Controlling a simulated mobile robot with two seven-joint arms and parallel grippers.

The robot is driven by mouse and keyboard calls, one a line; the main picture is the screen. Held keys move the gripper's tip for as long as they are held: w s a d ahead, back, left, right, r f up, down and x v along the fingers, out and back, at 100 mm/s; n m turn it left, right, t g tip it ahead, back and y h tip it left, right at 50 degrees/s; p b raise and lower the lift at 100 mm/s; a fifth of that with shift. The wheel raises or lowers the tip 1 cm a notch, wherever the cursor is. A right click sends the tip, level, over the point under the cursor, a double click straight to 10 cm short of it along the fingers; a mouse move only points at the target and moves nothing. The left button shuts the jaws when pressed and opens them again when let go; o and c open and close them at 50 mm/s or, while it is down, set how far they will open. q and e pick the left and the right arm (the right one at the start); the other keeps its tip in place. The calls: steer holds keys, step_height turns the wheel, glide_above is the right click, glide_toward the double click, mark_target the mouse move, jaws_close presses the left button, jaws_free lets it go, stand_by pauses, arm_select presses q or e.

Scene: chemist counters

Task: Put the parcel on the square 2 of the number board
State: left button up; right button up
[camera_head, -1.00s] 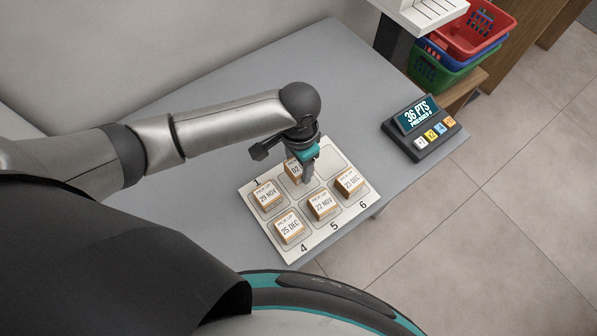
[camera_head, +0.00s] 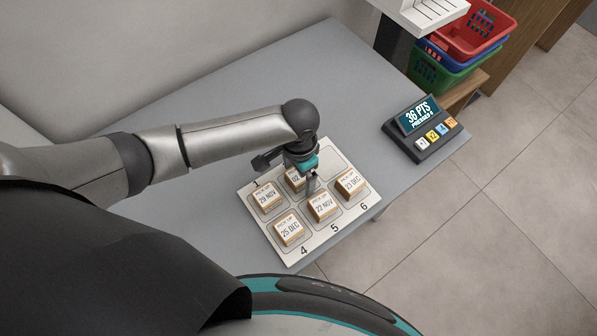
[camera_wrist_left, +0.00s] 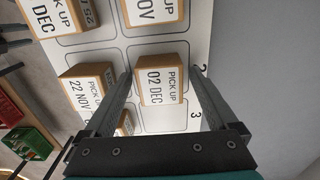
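The number board (camera_head: 262,222) is a pale board lying on the grey counter. The parcel (camera_wrist_left: 160,72), a small box with a white label reading PICK UP 02 DEC, is at square 2 in the back row. It shows partly in the head view (camera_head: 293,181), behind my fingers. My left gripper (camera_head: 310,187) points down over it.
Similar parcels stand on the other squares: 29 NOV (camera_head: 267,197), 25 DEC (camera_head: 289,230), 22 NOV (camera_head: 322,206) and 23 DEC (camera_head: 350,183). Square 3 (camera_head: 329,161) is empty. A keypad with display (camera_head: 423,128) stands to the right. Stacked baskets (camera_head: 460,48) are beyond the counter.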

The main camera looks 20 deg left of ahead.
mark_target(298, 175)
arm_select(q)
step_height(298, 175, up, 12)
steer(key=p, duration=0.3)
steer(key=shift+r, duration=0.15)
steer(key=shift+s, duration=0.1)
stand_by(0.3)
